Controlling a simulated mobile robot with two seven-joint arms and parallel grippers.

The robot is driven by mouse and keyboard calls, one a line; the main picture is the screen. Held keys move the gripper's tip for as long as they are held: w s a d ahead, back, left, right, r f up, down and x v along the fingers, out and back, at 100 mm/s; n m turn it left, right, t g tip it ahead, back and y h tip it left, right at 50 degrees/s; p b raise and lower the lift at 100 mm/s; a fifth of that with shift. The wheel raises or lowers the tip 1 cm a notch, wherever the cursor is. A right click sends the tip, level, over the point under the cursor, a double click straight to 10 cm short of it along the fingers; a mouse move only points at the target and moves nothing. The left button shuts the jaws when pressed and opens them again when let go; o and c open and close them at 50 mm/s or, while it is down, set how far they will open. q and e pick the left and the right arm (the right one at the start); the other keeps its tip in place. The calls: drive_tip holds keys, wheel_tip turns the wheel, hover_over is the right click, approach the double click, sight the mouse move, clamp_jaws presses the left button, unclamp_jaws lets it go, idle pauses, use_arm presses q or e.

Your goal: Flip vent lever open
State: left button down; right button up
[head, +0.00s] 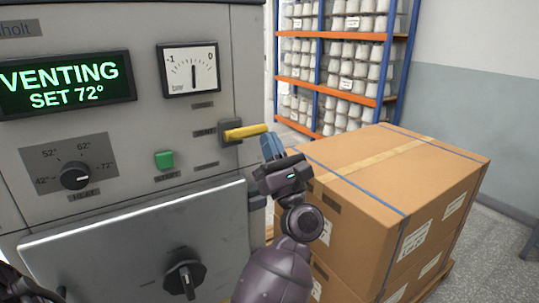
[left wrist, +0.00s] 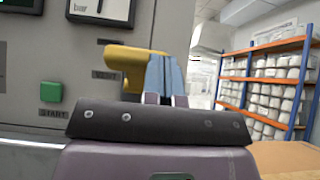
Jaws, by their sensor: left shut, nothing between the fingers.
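The yellow vent lever (head: 246,131) sticks out sideways to the right from its dark mount on the machine's front, beside the VENT label. It also shows in the left wrist view (left wrist: 127,62), just left of the fingers. The display (head: 66,84) reads "VENTING SET 72°". My left gripper (head: 270,146) is shut and empty, its blue fingertips close to the lever's free end. In the left wrist view the fingers (left wrist: 166,76) overlap the lever's tip; whether they touch it I cannot tell. My right gripper is not in view.
The panel has a pressure gauge (head: 190,70), a green START button (head: 164,160) and a heat knob (head: 75,176). A door with a dark knob (head: 184,274) is below. Stacked cardboard boxes (head: 350,204) stand close right of my arm. Shelves of bobbins (head: 390,60) are behind.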

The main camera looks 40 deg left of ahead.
sight(267, 124)
use_arm(q)
drive_tip(key=r, duration=0.3)
drive_tip(key=shift+w+a+r+p, duration=0.1)
drive_tip(key=shift+w+a+p, duration=0.1)
drive_tip(key=shift+a+p, duration=0.15)
drive_tip(key=shift+a+r+t, duration=0.1)
drive_tip(key=shift+r+t, duration=0.1)
drive_tip(key=shift+t, duration=0.1)
drive_tip(key=shift+r, duration=0.15)
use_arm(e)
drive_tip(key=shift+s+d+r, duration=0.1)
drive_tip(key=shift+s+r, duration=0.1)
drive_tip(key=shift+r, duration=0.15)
use_arm(q)
drive_tip(key=shift+r, duration=0.1)
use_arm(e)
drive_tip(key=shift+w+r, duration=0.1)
